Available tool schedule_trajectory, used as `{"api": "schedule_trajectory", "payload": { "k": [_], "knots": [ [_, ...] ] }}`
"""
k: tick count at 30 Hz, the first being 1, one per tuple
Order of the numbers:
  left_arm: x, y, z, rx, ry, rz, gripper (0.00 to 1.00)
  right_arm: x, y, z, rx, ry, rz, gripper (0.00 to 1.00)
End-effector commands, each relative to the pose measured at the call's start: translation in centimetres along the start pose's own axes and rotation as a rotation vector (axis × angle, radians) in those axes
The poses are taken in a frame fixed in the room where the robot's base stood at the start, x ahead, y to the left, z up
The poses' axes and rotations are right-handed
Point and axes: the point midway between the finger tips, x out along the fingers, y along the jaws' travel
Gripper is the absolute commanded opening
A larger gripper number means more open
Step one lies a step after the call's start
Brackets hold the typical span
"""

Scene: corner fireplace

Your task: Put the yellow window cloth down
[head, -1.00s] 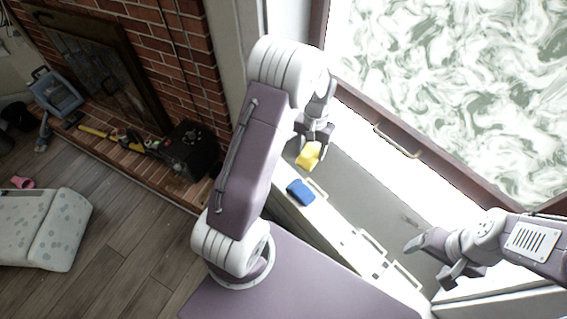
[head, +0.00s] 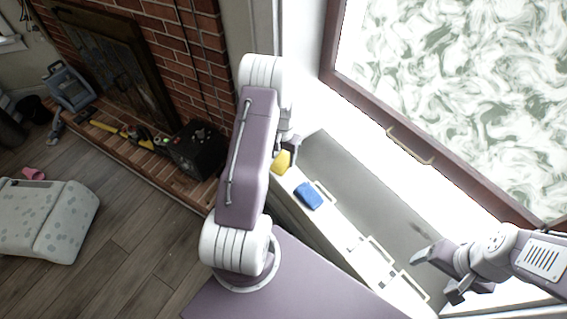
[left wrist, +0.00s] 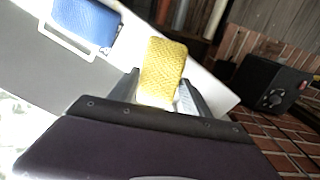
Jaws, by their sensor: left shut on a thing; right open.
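The yellow window cloth (head: 281,161) is held in my left gripper (head: 288,148), over the left end of a white ledge in the head view. In the left wrist view the cloth (left wrist: 161,70) is a small textured yellow block between the two fingers, with the pale ledge top behind it. I cannot tell whether the cloth touches the ledge. My left arm hides part of the gripper in the head view. My right gripper (head: 437,272) is open and empty at the lower right, near the ledge's other end.
A blue cloth (head: 308,195) lies on the white ledge (head: 345,236), close to the yellow one. Several handles line the ledge. A window (head: 440,90) with a brown frame is behind. A black box (head: 197,149) stands on the brick hearth at left.

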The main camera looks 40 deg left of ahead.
Motion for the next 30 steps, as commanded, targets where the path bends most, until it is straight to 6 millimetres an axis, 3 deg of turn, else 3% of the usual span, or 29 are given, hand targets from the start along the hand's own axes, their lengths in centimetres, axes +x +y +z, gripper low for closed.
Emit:
{"api": "schedule_trajectory", "payload": {
  "k": [6, 18, 19, 21, 30],
  "knots": [
    [3.5, 0.1, 0.1, 0.0, -0.003, 0.001, 0.17, 0.0, 0.0, 0.0, 0.0, 0.0, 0.0, 0.78],
    [4.3, 0.1, 0.0, -0.001, -0.001, 0.0, 0.17, 0.3, 0.0, 0.0, 0.0, 0.0, 0.0, 0.78],
    [4.3, 0.1, 0.0, -0.001, 0.0, 0.0, 0.59, 0.3, 0.0, 0.0, 0.0, 0.0, 0.0, 0.78],
    [4.2, 0.1, 0.0, -0.001, 0.0, 0.0, 0.78, 0.2, 0.0, 0.0, 0.0, 0.0, 0.0, 0.78],
    [4.1, 0.1, 0.0, -0.001, 0.0, 0.0, 0.78, 0.1, 0.0, 0.0, 0.0, 0.0, 0.0, 0.78]
  ]
}}
